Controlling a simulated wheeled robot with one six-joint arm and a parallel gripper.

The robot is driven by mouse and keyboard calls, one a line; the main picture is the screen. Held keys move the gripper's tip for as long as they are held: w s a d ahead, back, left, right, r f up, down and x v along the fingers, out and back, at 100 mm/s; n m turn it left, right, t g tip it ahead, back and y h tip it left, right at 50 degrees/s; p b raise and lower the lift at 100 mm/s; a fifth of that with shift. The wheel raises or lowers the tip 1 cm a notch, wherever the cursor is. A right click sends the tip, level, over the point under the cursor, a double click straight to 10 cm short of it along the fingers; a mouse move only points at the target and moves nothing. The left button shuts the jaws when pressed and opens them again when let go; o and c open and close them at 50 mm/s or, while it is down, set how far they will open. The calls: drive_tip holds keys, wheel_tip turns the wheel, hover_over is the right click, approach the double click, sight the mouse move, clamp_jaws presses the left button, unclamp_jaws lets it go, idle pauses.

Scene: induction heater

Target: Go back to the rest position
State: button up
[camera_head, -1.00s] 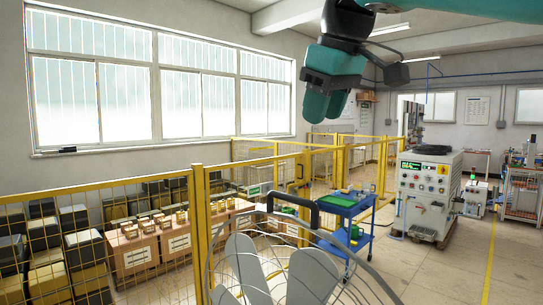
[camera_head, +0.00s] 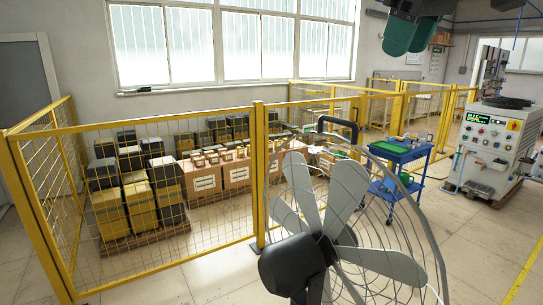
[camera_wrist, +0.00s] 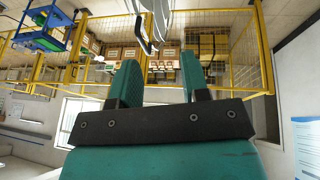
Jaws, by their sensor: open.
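My gripper (camera_head: 405,34) hangs at the top right of the head view, with its green fingers pointing down and part of the arm cut off by the top edge. In the wrist view my gripper (camera_wrist: 158,84) shows two green fingers standing well apart on a dark bar. The gap between them is empty. Nothing touches the fingers. No rest position marker shows in the frames.
A large fan (camera_head: 345,225) stands close in front. Yellow mesh fencing (camera_head: 262,175) runs behind it, enclosing stacked boxes (camera_head: 128,205). A blue cart (camera_head: 402,151) and a white heater cabinet (camera_head: 497,148) stand at the right. Bare floor lies at the front right.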

drive_tip(key=s+a+f+n+g+b, duration=0.1)
drive_tip(key=s+f+b, duration=0.2)
drive_tip(key=f, duration=0.7)
drive_tip(key=s+f+g+b, duration=0.1)
drive_tip(key=s+f+b, duration=0.15)
drive_tip(key=f, duration=0.85)
drive_tip(key=s+a+f+g+y+b, duration=0.1)
drive_tip(key=s+f+b, duration=0.1)
drive_tip(key=s+f, duration=0.6)
drive_tip(key=s+a+f+g+y+b, duration=0.1)
drive_tip(key=s+a+f+y+b, duration=0.1)
drive_tip(key=s+f, duration=0.6)
drive_tip(key=shift+a+f+m+g, duration=0.3)
drive_tip(key=shift+f+g, duration=0.1)
drive_tip(key=shift+f, duration=0.25)
drive_tip(key=shift+d, duration=0.1)
